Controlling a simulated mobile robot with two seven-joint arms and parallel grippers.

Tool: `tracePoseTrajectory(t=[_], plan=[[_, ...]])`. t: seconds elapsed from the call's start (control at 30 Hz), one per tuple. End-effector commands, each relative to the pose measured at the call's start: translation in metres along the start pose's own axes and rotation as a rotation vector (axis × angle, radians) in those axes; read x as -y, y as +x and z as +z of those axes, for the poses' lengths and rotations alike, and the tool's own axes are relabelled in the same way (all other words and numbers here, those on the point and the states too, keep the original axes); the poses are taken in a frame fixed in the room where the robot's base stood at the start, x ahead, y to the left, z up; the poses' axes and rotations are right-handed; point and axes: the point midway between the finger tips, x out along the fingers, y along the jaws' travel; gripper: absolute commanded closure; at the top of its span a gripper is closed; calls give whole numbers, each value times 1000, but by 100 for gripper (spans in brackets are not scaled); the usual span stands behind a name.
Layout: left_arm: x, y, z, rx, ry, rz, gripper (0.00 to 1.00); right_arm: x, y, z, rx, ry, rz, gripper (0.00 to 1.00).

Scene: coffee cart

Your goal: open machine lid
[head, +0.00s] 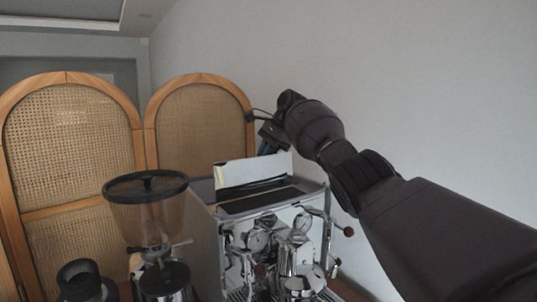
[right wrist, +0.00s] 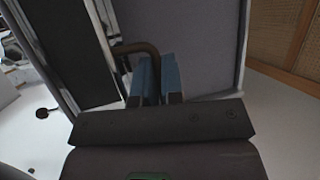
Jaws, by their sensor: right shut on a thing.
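The coffee machine (head: 208,222) is a metal box with gauges and chrome fittings on its front. Its lid (head: 236,174) is raised and stands steeply tilted above the top, with a dark opening (head: 262,201) in front of it. My right gripper (head: 268,148) is at the lid's upper edge, with its fingertips partly hidden behind the lid. In the right wrist view its two blue fingers (right wrist: 158,78) are shut on a dark curved handle (right wrist: 138,48) beside a large grey panel (right wrist: 205,40). My left gripper is not in view.
A coffee grinder (head: 147,212) with a clear hopper stands left of the machine. A dark cup-like item (head: 83,280) is at the lower left. Rattan screens (head: 70,130) stand behind. A plain wall (head: 420,90) is at the right, behind my right arm.

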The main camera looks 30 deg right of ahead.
Motion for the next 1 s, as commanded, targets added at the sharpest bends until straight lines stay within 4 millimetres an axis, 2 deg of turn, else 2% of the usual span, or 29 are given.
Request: tracePoseTrajectory(t=[0.43,0.5,0.83,1.0], plan=[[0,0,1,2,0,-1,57,0,2,1,2,2,11,100],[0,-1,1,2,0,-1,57,0,2,1,1,3,11,84],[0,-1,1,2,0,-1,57,0,-1,2,0,3,9,84],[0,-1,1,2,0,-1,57,1,-17,6,1,2,8,84]])
